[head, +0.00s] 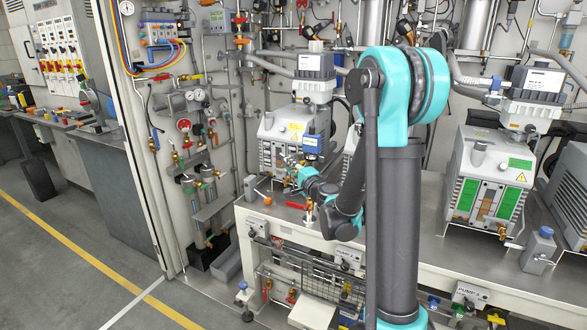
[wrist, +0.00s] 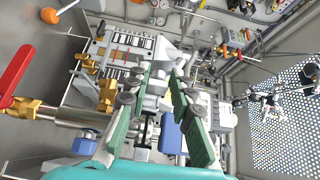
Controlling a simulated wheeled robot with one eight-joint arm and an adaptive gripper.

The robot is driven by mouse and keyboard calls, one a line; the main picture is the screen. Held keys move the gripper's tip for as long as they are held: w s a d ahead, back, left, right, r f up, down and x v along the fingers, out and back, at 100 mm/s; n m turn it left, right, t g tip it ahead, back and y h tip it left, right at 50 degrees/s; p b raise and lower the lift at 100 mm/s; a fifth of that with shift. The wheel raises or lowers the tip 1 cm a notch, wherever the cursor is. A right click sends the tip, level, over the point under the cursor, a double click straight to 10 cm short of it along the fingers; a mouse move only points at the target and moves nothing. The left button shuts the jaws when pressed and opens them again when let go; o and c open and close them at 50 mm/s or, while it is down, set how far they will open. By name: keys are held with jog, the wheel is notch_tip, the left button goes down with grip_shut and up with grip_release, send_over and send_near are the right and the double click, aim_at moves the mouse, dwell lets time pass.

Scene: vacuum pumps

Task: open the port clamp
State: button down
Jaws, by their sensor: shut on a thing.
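My gripper (head: 293,170) reaches to the front of the left white vacuum pump (head: 275,128). In the wrist view my gripper (wrist: 163,80) has its two green-padded fingers closed around a small pale grey part, the port clamp (wrist: 157,88), at the pump's port. The fingers hide much of the clamp, so its latch position cannot be made out. The pump's slotted front (wrist: 112,50) shows behind the fingertips. In the head view the clamp is too small and covered to tell apart.
A red lever (wrist: 14,62) on a brass valve (wrist: 40,108) is left of the fingers in the wrist view. An orange knob (head: 267,201) stands on the bench (head: 410,215). A second pump (head: 490,180) stands right of my arm. Pipes and gauges crowd the wall.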

jog(key=shift+a+h, duration=0.15)
jog(key=shift+h, duration=0.15)
jog(key=c, duration=1.3)
grip_release()
jog(key=v, duration=1.2)
jog(key=shift+f, duration=0.1)
